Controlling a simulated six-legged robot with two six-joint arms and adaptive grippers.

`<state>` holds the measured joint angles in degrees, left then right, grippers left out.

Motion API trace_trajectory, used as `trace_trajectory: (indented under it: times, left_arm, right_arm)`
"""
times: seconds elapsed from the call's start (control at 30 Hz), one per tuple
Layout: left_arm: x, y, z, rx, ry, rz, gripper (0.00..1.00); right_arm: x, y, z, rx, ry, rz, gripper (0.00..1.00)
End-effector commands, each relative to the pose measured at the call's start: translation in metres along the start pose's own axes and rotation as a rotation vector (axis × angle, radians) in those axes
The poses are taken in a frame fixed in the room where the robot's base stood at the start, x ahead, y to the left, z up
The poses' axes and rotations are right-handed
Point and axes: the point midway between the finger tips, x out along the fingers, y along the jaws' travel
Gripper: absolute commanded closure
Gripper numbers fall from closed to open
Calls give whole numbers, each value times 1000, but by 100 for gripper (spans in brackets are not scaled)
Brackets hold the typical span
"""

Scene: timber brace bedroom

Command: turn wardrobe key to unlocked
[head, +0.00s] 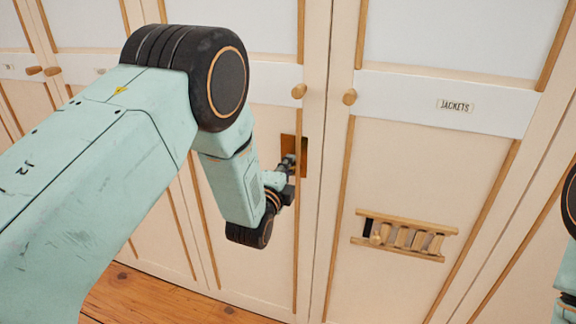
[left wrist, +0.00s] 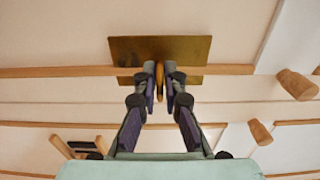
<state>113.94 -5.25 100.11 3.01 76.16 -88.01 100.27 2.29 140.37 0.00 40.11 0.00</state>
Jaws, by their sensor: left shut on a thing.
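A brass lock plate (head: 286,141) is on the pale wardrobe door, below a round knob, and also shows in the left wrist view (left wrist: 125,49). My left gripper (head: 290,164) is at the plate. In the left wrist view the two fingertips (left wrist: 159,82) are closed on either side of the golden-brown wardrobe key (left wrist: 159,78), in front of the plate. The key looks thin and edge-on between them. In the head view the gripper hides the key. I cannot tell which way the lock is set. My right gripper is out of view.
Wooden knobs (head: 299,91) and (head: 350,97) flank the gap between doors. The right door has a "JACKETS" label (head: 455,106) and a wooden slatted latch-like fitting (head: 405,236). Wooden floor (head: 150,300) shows at bottom left. Part of my right arm is at the right edge.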

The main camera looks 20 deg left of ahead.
Motion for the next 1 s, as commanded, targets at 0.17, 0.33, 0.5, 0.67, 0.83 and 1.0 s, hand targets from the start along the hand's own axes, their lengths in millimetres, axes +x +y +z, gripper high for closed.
trace_trajectory:
  times: [0.17, 0.33, 0.5, 0.67, 0.83, 1.0]
  left_arm:
    - [0, 0, -1, -54, 3, 0, 100]
    - [0, 0, -1, -164, 4, 0, 100]
    - [0, 0, -1, -316, 4, 1, 100]
    - [0, 0, -2, -469, 5, 1, 100]
    - [0, -1, -2, -630, 5, 1, 100]
    - [0, 0, -2, -792, 4, 2, 100]
  right_arm:
    - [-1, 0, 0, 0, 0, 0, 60]
    - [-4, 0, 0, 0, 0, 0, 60]
    - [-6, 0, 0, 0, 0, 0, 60]
    - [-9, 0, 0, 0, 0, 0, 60]
    - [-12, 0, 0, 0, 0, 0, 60]
    - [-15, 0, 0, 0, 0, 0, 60]
